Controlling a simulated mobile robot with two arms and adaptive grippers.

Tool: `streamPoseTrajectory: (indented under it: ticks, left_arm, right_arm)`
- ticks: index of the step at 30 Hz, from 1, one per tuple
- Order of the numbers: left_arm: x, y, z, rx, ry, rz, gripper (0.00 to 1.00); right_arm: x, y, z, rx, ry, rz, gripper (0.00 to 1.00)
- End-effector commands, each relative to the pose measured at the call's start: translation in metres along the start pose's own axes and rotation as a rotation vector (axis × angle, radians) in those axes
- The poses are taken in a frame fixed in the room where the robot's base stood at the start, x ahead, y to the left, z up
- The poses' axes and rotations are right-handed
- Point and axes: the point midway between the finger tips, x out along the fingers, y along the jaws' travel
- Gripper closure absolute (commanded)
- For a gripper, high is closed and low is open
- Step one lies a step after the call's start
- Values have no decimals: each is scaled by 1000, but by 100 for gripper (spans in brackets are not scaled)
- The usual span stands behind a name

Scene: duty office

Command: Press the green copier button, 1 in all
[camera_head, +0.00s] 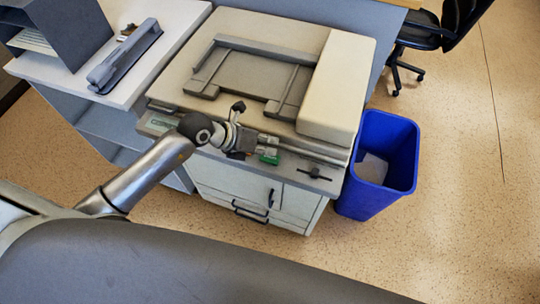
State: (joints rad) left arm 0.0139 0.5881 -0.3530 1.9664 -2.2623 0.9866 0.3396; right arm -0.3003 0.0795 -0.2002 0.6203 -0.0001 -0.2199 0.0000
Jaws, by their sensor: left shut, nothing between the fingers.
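The copier (344,75) is a cream machine with a grey lid frame on top and a grey front control strip. The green button (268,157) is on that strip, right of its middle. My left gripper (266,142) is over the strip, its arm coming in from the left. Its fingers are shut and empty, and they end right beside the green button. I cannot tell whether they touch it. The gripper hides part of the strip. My right gripper is not in view.
A blue bin (402,150) with something white in it stands right of the copier. A side table (165,20) with a grey stapler-like device (125,58) is at the left. A black chair (425,38) is at the back right. Open floor (450,235) lies at the right.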

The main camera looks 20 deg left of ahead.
Motion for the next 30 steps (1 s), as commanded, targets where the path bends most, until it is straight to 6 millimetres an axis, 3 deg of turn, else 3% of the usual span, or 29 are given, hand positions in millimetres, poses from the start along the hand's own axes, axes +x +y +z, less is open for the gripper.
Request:
streamPoseTrajectory:
  ticks: [30]
  left_arm:
    - [7,5,-5,0,0,0,100]
  right_arm:
    - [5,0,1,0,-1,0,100]
